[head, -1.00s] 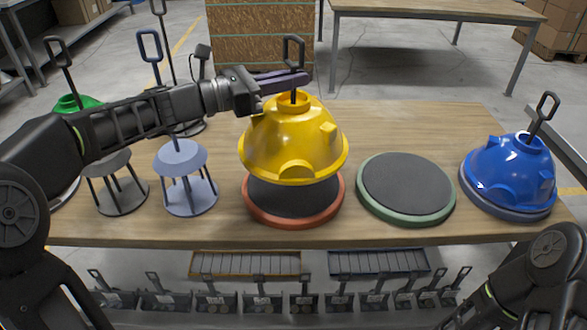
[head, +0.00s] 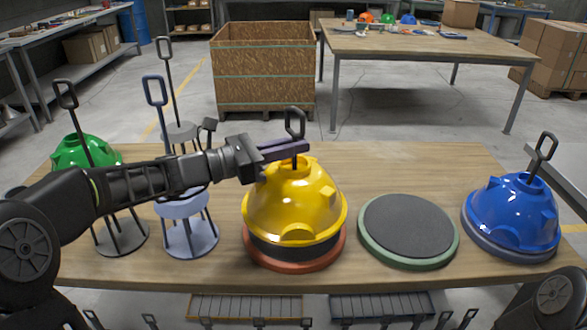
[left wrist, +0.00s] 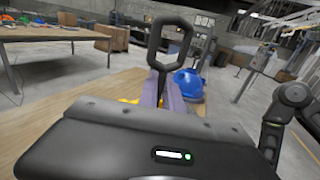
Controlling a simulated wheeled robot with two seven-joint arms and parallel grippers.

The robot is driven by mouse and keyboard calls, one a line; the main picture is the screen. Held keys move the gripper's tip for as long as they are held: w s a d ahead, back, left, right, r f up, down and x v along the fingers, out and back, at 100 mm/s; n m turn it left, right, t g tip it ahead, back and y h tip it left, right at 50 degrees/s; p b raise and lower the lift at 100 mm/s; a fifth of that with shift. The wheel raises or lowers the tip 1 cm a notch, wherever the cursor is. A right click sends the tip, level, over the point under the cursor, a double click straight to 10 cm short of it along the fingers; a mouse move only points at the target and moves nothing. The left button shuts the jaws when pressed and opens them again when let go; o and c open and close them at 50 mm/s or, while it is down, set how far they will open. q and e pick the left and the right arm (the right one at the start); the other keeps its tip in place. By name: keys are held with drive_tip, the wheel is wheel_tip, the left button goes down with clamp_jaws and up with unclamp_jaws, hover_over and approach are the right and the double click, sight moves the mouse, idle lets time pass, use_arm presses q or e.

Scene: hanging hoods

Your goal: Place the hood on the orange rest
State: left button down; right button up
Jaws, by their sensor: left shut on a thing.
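The yellow hood (head: 293,210) hangs upright over the orange rest (head: 292,264). It appears slightly above the rest, as a band of the black pad shows under its front edge. The back of the rest is hidden by the hood. My left gripper (head: 290,150) is shut on the stem of the hood, just below the black loop handle (head: 295,122). In the left wrist view the loop handle (left wrist: 170,45) rises beyond my gripper (left wrist: 172,98). My right gripper is out of view; only part of my right arm shows at the lower right.
An empty green rest (head: 408,230) lies right of the orange one. A blue hood (head: 512,212) sits at the table's right end. A pale blue stand (head: 186,235) and a dark stand (head: 122,238) are on the left, with a green hood (head: 85,153) behind. The table (head: 400,165) is clear behind the rests.

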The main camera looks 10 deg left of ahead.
sight(294, 163)
use_arm(q)
drive_tip(key=shift+f+b, duration=0.3)
drive_tip(key=shift+f, duration=2.1)
drive_tip(key=shift+f, duration=0.2)
drive_tip(key=c, duration=1.5)
unclamp_jaws()
drive_tip(key=shift+r, duration=0.15)
drive_tip(key=v, duration=1.2)
